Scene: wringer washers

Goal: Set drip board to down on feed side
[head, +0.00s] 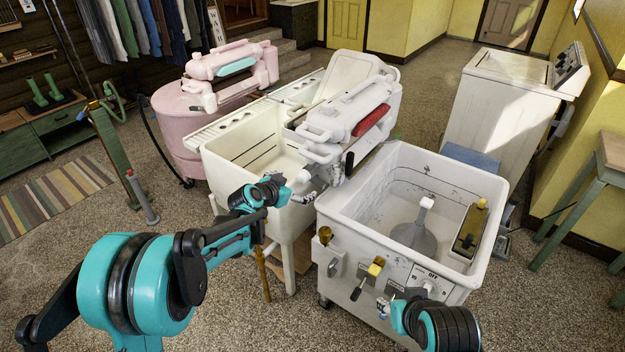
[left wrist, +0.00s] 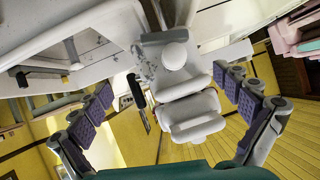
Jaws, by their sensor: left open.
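The white wringer head (head: 345,118), with a red bar (head: 371,121) on its side, stands between the twin tub and the square washer. I cannot tell for sure which part is the drip board. My left gripper (head: 308,182) is just below the wringer's near end. In the left wrist view my left gripper (left wrist: 172,90) is open, its purple-padded fingers spread on both sides of a white double-lobed part (left wrist: 190,112) with a round white knob (left wrist: 174,56) beyond it. Neither finger visibly touches it. My right gripper (head: 384,308) is by the square washer's front knobs, partly hidden.
The square washer tub (head: 340,205) with its grey agitator (head: 416,228) is at right. The cream twin tub (head: 222,170) is at left, close to my left arm. A pink washer (head: 180,125) stands behind.

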